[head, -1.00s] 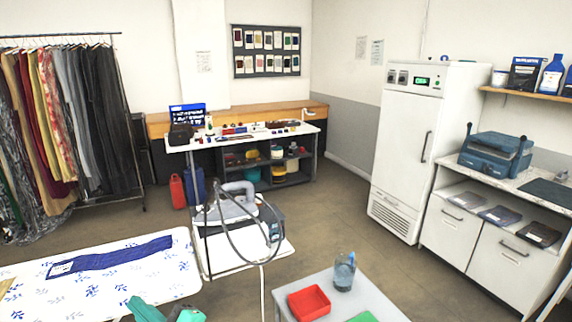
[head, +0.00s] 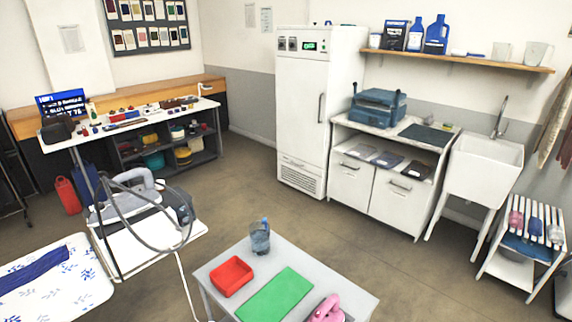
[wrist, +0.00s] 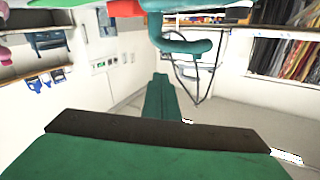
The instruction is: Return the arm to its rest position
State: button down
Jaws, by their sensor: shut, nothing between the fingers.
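My gripper (wrist: 160,130) shows only in the wrist view, as a broad green body with a dark bar across the bottom of the picture. It is shut and nothing shows held in it. Green parts of my arm show in the middle and at the top of that view. The head view shows no part of my arm or gripper. The wrist picture looks upside down, with the white cabinet (wrist: 100,62) at left and hanging clothes at upper right.
A grey table (head: 352,291) stands in front, bearing a red tray (head: 231,275), a green mat (head: 275,295), a blue-grey cup (head: 260,237) and a pink object (head: 327,309). An ironing board (head: 85,290) and steam iron (head: 130,190) stand at left. Open floor lies before the white cabinet (head: 310,110).

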jog(key=s+d+f+h, duration=0.1)
jog(key=s+d+f, duration=0.1)
jog(key=s+d, duration=0.1)
jog(key=s+d+f+m+h, duration=0.1)
jog(key=s+d+f, duration=0.1)
jog(key=s+d, duration=0.1)
jog(key=s+d+f+m+g+h, duration=0.1)
jog(key=s+d+f+h, duration=0.1)
jog(key=s+d+f, duration=0.1)
jog(key=shift+d, duration=0.55)
jog(key=s+d+f+h, duration=0.1)
jog(key=s+d+h, duration=0.1)
jog(key=s+d, duration=0.7)
jog(key=s, duration=0.3)
jog(key=shift+d+f+g, duration=0.2)
jog(key=shift+g, duration=0.2)
jog(key=shift+s, duration=0.1)
